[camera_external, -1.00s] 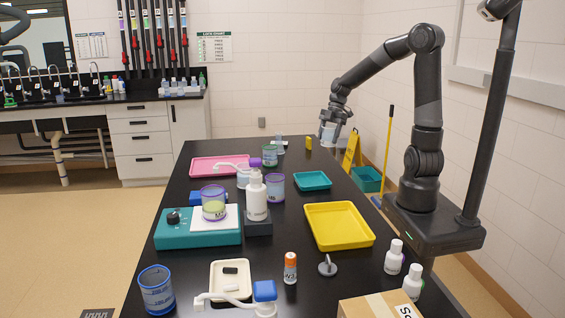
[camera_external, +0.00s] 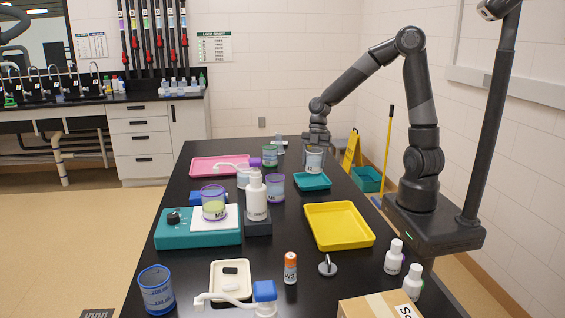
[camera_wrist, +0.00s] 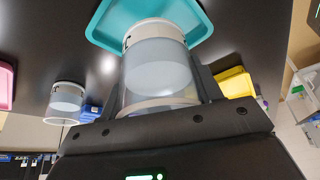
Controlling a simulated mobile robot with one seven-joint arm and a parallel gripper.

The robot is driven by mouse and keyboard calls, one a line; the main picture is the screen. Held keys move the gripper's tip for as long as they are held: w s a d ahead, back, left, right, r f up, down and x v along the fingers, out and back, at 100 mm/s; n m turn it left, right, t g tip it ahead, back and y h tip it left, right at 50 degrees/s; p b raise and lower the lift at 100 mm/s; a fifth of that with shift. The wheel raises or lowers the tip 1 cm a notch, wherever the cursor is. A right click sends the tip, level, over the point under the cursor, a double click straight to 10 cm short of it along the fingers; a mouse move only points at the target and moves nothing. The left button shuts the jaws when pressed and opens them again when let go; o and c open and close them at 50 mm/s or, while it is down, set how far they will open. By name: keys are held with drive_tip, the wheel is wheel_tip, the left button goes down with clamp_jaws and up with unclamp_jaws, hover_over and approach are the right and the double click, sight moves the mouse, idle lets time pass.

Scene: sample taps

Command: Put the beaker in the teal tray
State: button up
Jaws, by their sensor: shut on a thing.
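My gripper (camera_external: 316,146) is shut on a clear beaker (camera_external: 314,161) with a white label and pale contents. In the wrist view the beaker (camera_wrist: 158,68) stands between the fingers, with the teal tray (camera_wrist: 112,22) behind its far end. In the external view the teal tray (camera_external: 313,183) lies on the black bench, directly below or just in front of the beaker. The beaker looks upright. I cannot tell whether its base touches the tray floor. The tray shows no other thing in it.
A yellow tray (camera_external: 340,227) lies nearer the camera. A pink tray (camera_external: 207,167) lies to the left. A purple-rimmed beaker (camera_external: 275,188), a green-topped beaker (camera_external: 270,157) and a white pump bottle (camera_external: 256,197) stand left of the teal tray.

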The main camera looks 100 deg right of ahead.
sight(312, 172)
drive_tip(key=shift+w+a+f, duration=0.3)
drive_tip(key=shift+w, duration=0.1)
drive_tip(key=shift+f, duration=2)
drive_tip(key=o, duration=1.1)
drive_tip(key=shift+f, duration=0.1)
drive_tip(key=v, duration=1.2)
